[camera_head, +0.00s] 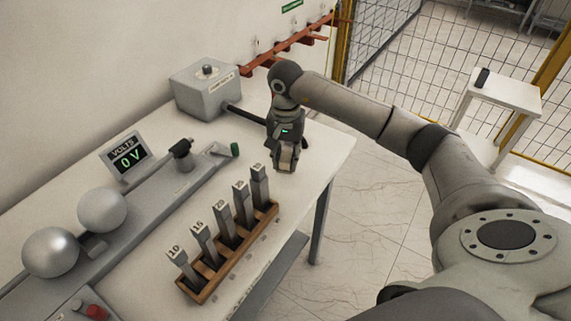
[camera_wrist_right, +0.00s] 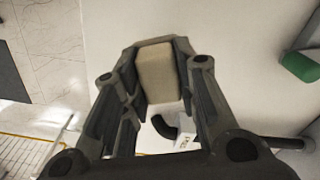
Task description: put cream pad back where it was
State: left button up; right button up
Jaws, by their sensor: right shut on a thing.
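My right gripper (camera_head: 286,160) is over the far right end of the white table and points down. In the right wrist view my right gripper (camera_wrist_right: 160,78) is shut on the cream pad (camera_wrist_right: 158,72), a small block with rounded edges, held between the two fingers. In the head view the pad is mostly hidden by the fingers. I cannot tell whether the pad touches the table (camera_head: 318,160). My left gripper is not in view.
A wooden rack (camera_head: 232,262) with several numbered metal gauges stands at the table's front edge. A grey box (camera_head: 205,90) with a black rod is behind the gripper. A sphere device with a volts display (camera_head: 126,158) reading 0 V is at left. A white stool (camera_head: 505,92) stands beyond the arm.

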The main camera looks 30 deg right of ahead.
aim_at(285, 166)
notch_tip(285, 166, down, 4)
jog(key=shift+w+r+p, duration=0.1)
jog(key=shift+p, duration=0.4)
jog(key=shift+f+b, duration=0.25)
jog(key=shift+b, duration=0.05)
jog(key=o, duration=1)
jog(key=shift+r, duration=0.1)
jog(key=shift+c, duration=0.2)
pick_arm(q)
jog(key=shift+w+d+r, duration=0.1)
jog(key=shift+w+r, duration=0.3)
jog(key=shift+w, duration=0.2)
pick_arm(e)
jog(key=shift+r+p, duration=0.3)
jog(key=shift+p, duration=0.05)
notch_tip(285, 166, up, 10)
jog(key=b, duration=0.3)
jog(key=shift+r, duration=0.25)
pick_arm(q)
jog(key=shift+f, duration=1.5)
pick_arm(e)
jog(key=shift+r, duration=0.65)
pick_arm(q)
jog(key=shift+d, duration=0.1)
pick_arm(e)
jog(key=shift+f, duration=0.1)
